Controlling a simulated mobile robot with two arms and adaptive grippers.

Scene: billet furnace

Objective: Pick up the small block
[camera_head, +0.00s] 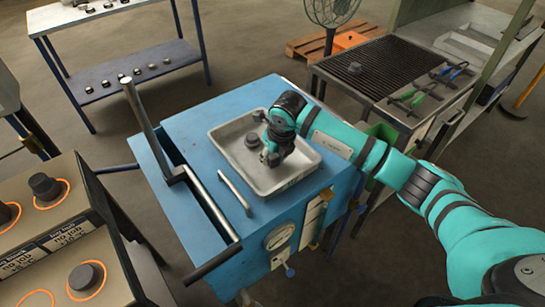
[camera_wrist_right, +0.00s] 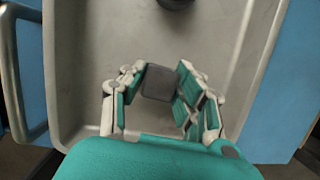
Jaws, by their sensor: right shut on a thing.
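My right gripper (camera_head: 270,157) reaches down into the grey tray (camera_head: 299,174) on the blue cart. In the right wrist view, my right gripper (camera_wrist_right: 160,76) is shut on a small dark grey block (camera_wrist_right: 159,83), with a finger on either side of it. I cannot tell whether the block touches the tray floor. Another small dark piece (camera_head: 252,141) lies in the tray to the left of the gripper. A dark piece (camera_wrist_right: 175,3) also shows at the top edge of the wrist view. My left gripper is not in view.
The blue cart (camera_head: 195,125) carries a metal rod (camera_head: 235,194) beside the tray and an upright lever (camera_head: 145,123). A control panel (camera_head: 50,225) stands at the left. A grill bench (camera_head: 375,68) with tools is at the right. A shelf table (camera_head: 125,70) stands behind.

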